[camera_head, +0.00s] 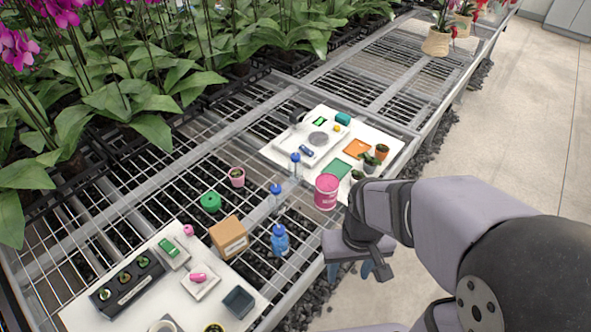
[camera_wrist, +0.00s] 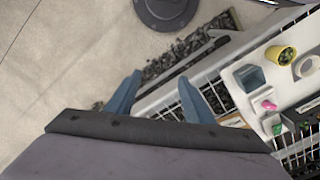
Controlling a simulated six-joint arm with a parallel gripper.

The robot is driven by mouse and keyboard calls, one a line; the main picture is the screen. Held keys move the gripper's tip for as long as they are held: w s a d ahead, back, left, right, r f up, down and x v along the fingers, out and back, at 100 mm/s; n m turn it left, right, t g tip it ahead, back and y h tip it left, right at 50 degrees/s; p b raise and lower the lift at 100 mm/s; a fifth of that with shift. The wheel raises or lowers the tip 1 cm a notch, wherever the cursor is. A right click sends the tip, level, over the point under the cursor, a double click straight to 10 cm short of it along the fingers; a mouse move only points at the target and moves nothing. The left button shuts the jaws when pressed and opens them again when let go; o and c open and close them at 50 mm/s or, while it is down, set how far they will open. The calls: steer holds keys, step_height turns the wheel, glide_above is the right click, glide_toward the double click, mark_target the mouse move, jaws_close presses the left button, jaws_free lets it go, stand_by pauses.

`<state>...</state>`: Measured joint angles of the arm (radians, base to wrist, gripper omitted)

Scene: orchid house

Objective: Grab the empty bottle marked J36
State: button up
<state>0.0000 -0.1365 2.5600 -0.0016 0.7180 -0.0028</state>
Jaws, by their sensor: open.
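Three bottles with blue caps stand on the mesh bench in the head view. The back bottle (camera_head: 295,168) and the middle bottle (camera_head: 277,203) look clear. The front bottle (camera_head: 279,242) looks blue, as if filled. Their markings are too small to read, so I cannot tell which is J36. My gripper (camera_head: 350,271) is open and empty, fingers pointing down, off the bench's front edge and to the right of the bottles. In the wrist view its two blue fingers (camera_wrist: 159,82) are apart with nothing between them. I make out no bottle in that view.
A cardboard box (camera_head: 229,237) stands left of the front bottle; a pink tub (camera_head: 326,192) stands right of the middle one. A green roll (camera_head: 210,202) and pink pot (camera_head: 237,177) stand behind. White boards with small items lie either side. Orchids (camera_head: 150,80) fill the back.

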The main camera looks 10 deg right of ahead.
steer(key=shift+r, duration=0.15)
step_height(320, 180, up, 4)
steer(key=t+y+p, duration=0.1)
steer(key=t+p, duration=0.2)
steer(key=t, duration=1)
glide_above(297, 158)
steer(key=s, duration=0.7)
steer(key=shift+n, duration=0.5)
steer(key=f, duration=0.3)
steer(key=w+f, duration=0.1)
steer(key=f, duration=0.5)
steer(key=shift+w+d+f, duration=0.15)
steer(key=shift+w, duration=0.05)
steer(key=shift+p+x, duration=0.35)
steer(key=shift+x, duration=0.7)
steer(key=shift+w, duration=0.1)
